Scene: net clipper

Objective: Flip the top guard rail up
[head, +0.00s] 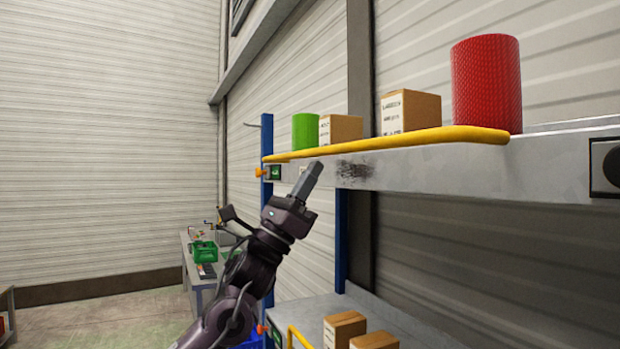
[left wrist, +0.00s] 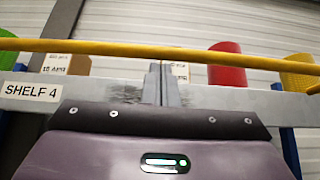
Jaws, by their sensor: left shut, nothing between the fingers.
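The top guard rail is a yellow bar (head: 400,141) running along the front edge of the upper shelf, low at the level of the shelf's surface. In the left wrist view the rail (left wrist: 110,48) crosses the whole picture, just above my fingertips. My left gripper (head: 314,168) is shut and empty, pointing up toward the rail from below and in front of the shelf. Its closed fingers also show in the left wrist view (left wrist: 163,75). I cannot tell whether they touch the rail. My right gripper is in neither view.
On the upper shelf (head: 470,170) stand a green cylinder (head: 305,131), two cardboard boxes (head: 410,111) and a red cylinder (head: 486,84). A lower shelf (head: 395,312) holds more boxes (head: 345,328). A workbench with a green crate (head: 203,251) stands further back.

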